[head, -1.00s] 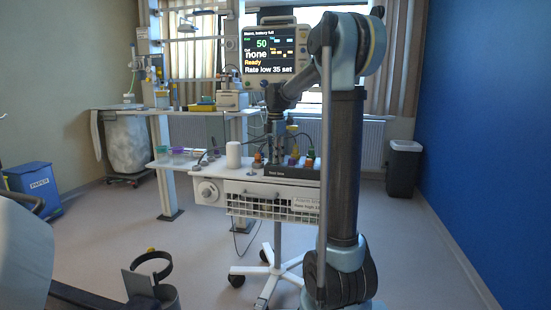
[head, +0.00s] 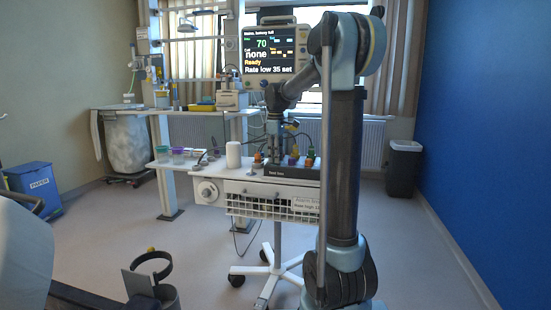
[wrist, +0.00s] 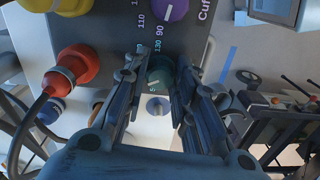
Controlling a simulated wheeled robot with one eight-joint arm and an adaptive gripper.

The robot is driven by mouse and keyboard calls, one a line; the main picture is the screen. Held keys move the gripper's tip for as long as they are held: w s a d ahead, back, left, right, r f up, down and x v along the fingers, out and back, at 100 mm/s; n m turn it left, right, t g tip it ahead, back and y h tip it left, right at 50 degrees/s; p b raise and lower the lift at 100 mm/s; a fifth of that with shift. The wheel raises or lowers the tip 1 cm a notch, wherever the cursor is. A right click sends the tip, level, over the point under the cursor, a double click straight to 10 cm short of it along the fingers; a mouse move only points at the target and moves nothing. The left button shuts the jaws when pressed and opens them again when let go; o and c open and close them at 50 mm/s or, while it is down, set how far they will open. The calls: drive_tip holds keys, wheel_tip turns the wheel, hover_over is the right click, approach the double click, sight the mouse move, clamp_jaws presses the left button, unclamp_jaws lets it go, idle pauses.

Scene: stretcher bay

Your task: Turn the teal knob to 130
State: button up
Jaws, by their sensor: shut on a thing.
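The teal knob (wrist: 160,74) sits between the fingers of my gripper (wrist: 156,66) in the wrist view, partly hidden by them. My gripper is shut on it. A printed 130 stands just beyond the knob, and more scale numbers are partly covered. In the head view, my gripper (head: 274,152) points down over the cart's panel, and the knob cannot be made out there. The monitor (head: 268,52) above shows a green 70, "none", "Ready" and "Rate low 35 set".
A purple knob (wrist: 174,9) lies beyond the teal one. A red connector (wrist: 72,68) with a cable and a yellow one (wrist: 70,5) stand to the left. A white cylinder (head: 233,154) stands on the cart (head: 240,190). A bin (head: 403,168) stands at the right wall.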

drive_tip(key=m, duration=0.5)
drive_tip(key=shift+m, duration=0.3)
drive_tip(key=m, duration=1)
drive_tip(key=shift+m, duration=0.4)
drive_tip(key=m, duration=0.5)
drive_tip(key=shift+m, duration=0.4)
drive_tip(key=o, duration=1.1)
drive_tip(key=shift+c, duration=0.2)
wheel_tip(320, 180, up, 12)
